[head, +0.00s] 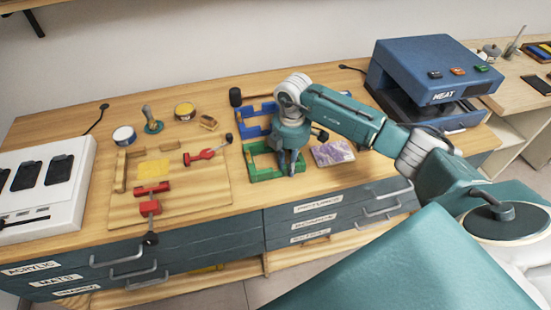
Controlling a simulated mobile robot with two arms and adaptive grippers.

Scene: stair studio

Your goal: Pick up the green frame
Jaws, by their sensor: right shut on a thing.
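The green frame (261,174) lies at the front of the wooden workbench, right of the wooden board. My right gripper (288,167) points down at its right part and is shut on it. The fingers and wrist hide part of the frame's right side. I cannot tell whether the frame is lifted off the bench top. My left gripper is not in view.
A blue frame (257,118) lies just behind the green one. A purple patterned block (332,153) is close on the right. A wooden board (207,196) with red tools is on the left. A blue heat press (432,72) stands at the back right.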

